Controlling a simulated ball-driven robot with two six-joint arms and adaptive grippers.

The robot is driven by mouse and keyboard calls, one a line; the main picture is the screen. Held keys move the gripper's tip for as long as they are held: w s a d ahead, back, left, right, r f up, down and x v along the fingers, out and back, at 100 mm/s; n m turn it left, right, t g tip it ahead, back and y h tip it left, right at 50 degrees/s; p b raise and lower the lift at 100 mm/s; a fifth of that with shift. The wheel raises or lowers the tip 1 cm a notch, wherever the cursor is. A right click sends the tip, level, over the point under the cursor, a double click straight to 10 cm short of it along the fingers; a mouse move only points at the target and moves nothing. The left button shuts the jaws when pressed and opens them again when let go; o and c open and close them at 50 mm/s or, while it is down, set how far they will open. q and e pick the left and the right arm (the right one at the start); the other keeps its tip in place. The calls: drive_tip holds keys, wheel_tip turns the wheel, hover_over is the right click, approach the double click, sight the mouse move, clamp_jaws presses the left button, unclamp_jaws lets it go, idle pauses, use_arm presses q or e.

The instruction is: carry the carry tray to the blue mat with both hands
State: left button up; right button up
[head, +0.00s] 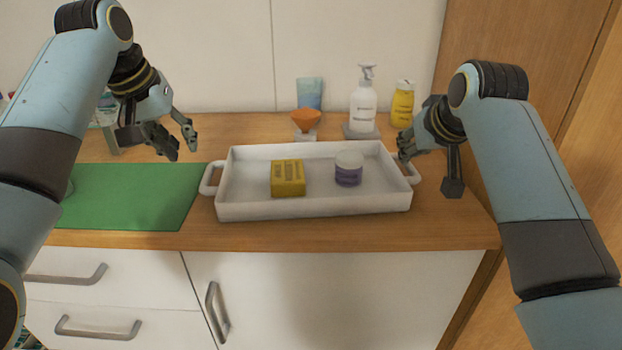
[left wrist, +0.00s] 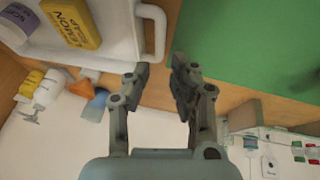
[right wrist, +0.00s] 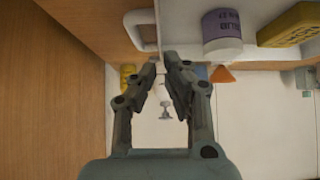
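The white carry tray (head: 314,209) stands on the wooden counter. It holds a yellow soap box (head: 288,178) and a purple-and-white jar (head: 348,168). My left gripper (head: 178,146) is open and empty, above and left of the tray's left handle (head: 208,178); that handle also shows in the left wrist view (left wrist: 159,32). My right gripper (head: 405,154) is close to the tray's right handle (head: 414,173). In the right wrist view its fingers (right wrist: 162,62) have a narrow gap with nothing between them, and the handle (right wrist: 130,30) lies just beyond. I see no blue mat; a green mat (head: 125,190) lies left of the tray.
Behind the tray stand an orange cone-shaped item (head: 307,120), a blue tube (head: 310,92), a white pump bottle (head: 363,110) and a yellow bottle (head: 403,103). A wooden panel (head: 510,60) bounds the right side. The green mat's surface looks mostly clear.

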sight(205, 176)
use_arm(q)
drive_tip(key=shift+s+d, duration=0.1)
use_arm(e)
drive_tip(key=shift+s+d, duration=0.1)
